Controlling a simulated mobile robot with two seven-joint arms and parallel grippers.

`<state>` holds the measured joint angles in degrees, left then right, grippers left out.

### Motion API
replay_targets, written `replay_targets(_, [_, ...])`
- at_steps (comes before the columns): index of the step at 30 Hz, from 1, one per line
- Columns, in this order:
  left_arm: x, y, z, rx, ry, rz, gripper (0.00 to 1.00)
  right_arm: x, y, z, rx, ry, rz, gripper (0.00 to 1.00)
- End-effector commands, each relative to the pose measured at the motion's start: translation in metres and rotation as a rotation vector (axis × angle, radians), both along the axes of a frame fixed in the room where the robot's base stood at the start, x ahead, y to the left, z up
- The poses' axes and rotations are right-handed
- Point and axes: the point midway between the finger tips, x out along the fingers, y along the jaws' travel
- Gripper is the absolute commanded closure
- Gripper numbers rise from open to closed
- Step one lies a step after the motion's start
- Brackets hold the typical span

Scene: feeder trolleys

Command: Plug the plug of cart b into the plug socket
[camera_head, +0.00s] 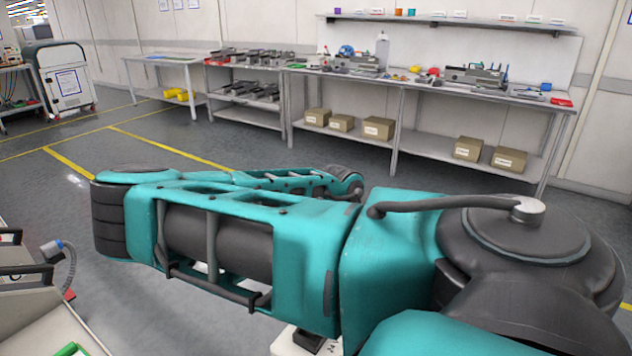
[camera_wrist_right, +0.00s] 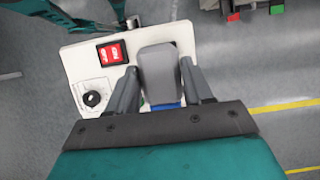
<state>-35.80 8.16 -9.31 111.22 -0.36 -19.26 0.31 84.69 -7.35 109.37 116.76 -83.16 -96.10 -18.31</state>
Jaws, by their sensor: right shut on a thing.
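In the right wrist view my right gripper (camera_wrist_right: 162,88) is shut on a grey plug (camera_wrist_right: 158,68), with a finger on each side of it. A blue part of the plug shows low between the fingers. The plug is in front of a white panel (camera_wrist_right: 75,62) with a red switch (camera_wrist_right: 111,52) and a black knob (camera_wrist_right: 93,99). No socket opening is visible, and I cannot tell whether the plug touches the panel. In the head view my arm hides the right gripper and most of the panel (camera_head: 285,343). My left gripper is out of view.
A white cabinet trolley (camera_head: 67,80) is at the back left. Long workbenches (camera_head: 400,85) line the wall. The floor between is clear.

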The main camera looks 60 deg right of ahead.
Motion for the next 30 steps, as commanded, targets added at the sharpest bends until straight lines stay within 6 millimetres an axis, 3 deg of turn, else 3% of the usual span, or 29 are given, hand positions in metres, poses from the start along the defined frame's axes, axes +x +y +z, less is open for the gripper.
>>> replay_targets(30, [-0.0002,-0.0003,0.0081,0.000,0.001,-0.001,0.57,0.0002,0.0011,0.0002,-0.001,0.000,0.000,1.00])
